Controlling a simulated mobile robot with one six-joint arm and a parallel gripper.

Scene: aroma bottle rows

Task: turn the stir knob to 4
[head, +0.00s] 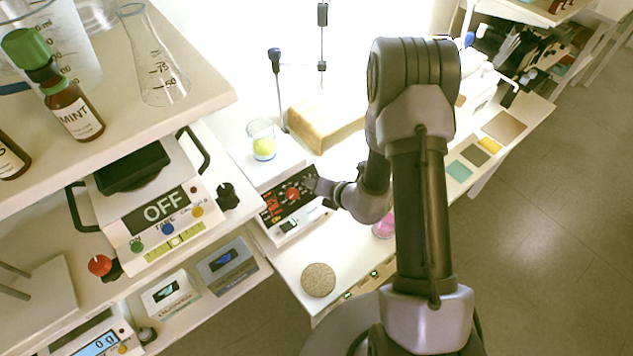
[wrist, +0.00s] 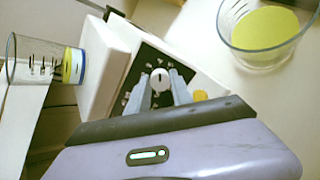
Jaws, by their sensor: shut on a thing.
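The stirrer (head: 262,176) is a white unit with a black front panel (head: 287,205) carrying red markings, in the middle of the head view. In the wrist view its black panel (wrist: 150,58) shows a round pale knob (wrist: 160,77) with a ring of small white marks around it. My gripper (wrist: 162,90) has its two grey fingers on either side of this knob and is shut on it. In the head view my gripper (head: 314,185) is at the panel's right end, and the arm hides part of that area. The numbers are too small to read.
A beaker with yellow-green contents (head: 263,148) stands on the stirrer. A clear beaker (wrist: 265,40) with a yellow content is at the wrist view's top right. A tan block (head: 325,122) lies behind. A cork disc (head: 319,280) lies in front. A scale reading OFF (head: 165,208) is left.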

